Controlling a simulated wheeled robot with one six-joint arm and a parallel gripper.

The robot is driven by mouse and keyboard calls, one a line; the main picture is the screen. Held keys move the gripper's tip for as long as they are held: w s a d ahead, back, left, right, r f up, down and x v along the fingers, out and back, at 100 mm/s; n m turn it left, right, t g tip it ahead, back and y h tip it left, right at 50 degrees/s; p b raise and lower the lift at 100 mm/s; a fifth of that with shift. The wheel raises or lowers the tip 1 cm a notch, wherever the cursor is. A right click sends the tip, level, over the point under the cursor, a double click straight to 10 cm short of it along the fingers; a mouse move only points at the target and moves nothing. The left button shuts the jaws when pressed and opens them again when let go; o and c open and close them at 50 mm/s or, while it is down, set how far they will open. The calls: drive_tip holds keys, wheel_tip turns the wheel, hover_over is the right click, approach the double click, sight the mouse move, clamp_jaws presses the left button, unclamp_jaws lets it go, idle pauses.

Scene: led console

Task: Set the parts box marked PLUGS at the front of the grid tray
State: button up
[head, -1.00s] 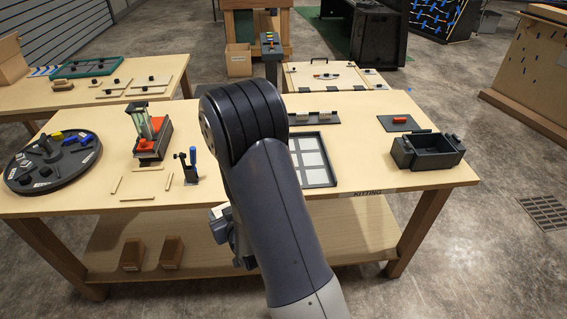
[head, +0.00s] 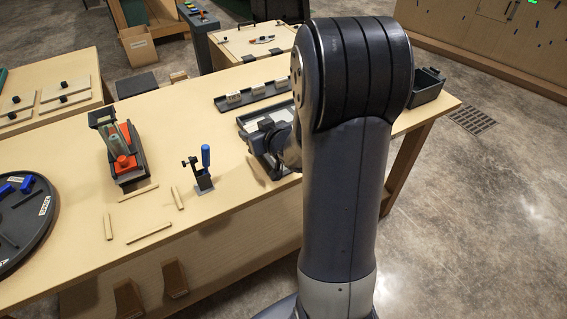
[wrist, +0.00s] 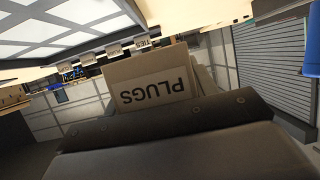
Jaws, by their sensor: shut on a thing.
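The parts box marked PLUGS (wrist: 150,85) is a tan box whose label reads upside down in the wrist view. My gripper (wrist: 165,118) is shut on it. In the head view my gripper (head: 272,148) is at the front edge of the grid tray, and the held box cannot be made out there. The grid tray (head: 256,114) has a dark frame and pale panels; my gripper and arm hide much of it. Its pale panels (wrist: 45,28) also show at the upper left of the wrist view. Whether the box touches the tray or table cannot be told.
A dark rail (head: 250,96) with several small labelled boxes lies behind the tray. A clamp with a blue handle (head: 204,170) stands left of my gripper. A dark bin (head: 427,86) is at the right end, partly behind my arm. Loose wooden strips (head: 150,233) lie at the front left.

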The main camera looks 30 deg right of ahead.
drive_tip(key=s+d+r+b, duration=0.1)
drive_tip(key=d+r+b, duration=0.1)
drive_tip(key=d, duration=0.5)
drive_tip(key=shift+m+h, duration=0.4)
wheel_tip(320, 180, down, 10)
drive_tip(key=b, duration=0.3)
drive_tip(key=shift+s+r, duration=0.1)
drive_tip(key=shift+r, duration=0.05)
drive_tip(key=shift+b, duration=0.35)
drive_tip(key=o, duration=0.5)
drive_tip(key=shift+f, duration=0.2)
drive_tip(key=shift+o, duration=1.1)
drive_tip(key=shift+r, duration=0.1)
